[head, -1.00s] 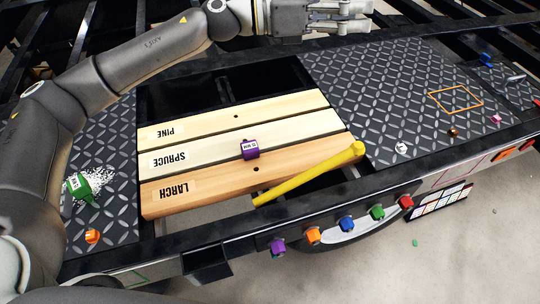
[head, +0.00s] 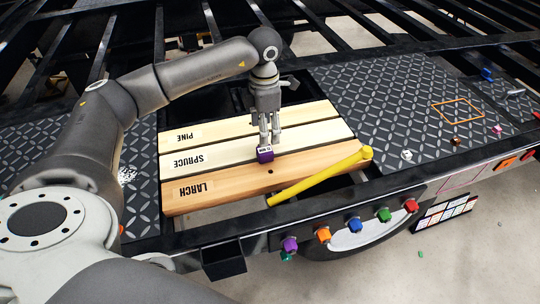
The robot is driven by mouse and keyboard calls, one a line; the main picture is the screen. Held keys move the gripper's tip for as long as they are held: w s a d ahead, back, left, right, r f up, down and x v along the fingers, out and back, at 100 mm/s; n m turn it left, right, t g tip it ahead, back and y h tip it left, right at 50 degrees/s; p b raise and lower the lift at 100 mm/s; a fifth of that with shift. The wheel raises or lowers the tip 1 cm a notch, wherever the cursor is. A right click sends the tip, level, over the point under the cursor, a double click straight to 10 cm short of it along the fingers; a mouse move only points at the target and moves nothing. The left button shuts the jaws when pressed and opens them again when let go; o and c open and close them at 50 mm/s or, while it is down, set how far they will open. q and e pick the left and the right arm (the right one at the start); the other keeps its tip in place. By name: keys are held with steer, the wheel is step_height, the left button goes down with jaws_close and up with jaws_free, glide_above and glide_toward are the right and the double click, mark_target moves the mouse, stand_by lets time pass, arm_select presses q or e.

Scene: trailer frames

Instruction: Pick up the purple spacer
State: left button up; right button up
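The purple spacer (head: 265,155) is a small purple block with a pale labelled top. It sits on the wooden planks, near the seam between the spruce plank (head: 225,155) and the larch plank (head: 225,186). My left gripper (head: 269,140) points down just behind and above the spacer, with its fingers apart. The fingertips are very close to the spacer's back edge; I cannot tell whether they touch it. My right gripper is not in view.
A yellow bar (head: 320,177) lies slanted across the larch plank's right end. A pine plank (head: 225,132) lies behind. Diamond-plate decking (head: 385,105) spreads to the right, with small parts on it. Several coloured knobs (head: 354,224) line the front edge.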

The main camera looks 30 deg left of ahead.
mark_target(265, 149)
arm_select(q)
step_height(265, 149, down, 4)
steer(key=shift+r+p, duration=0.25)
steer(key=shift+p, duration=0.05)
steer(key=shift+s+f+p, duration=0.1)
steer(key=shift+f+p, duration=0.35)
steer(key=shift+f, duration=0.1)
step_height(265, 149, down, 4)
steer(key=shift+a+r+p, duration=0.1)
steer(key=shift+r+p, duration=0.05)
steer(key=shift+p, duration=0.55)
steer(key=shift+f, duration=0.35)
steer(key=c, duration=1.1)
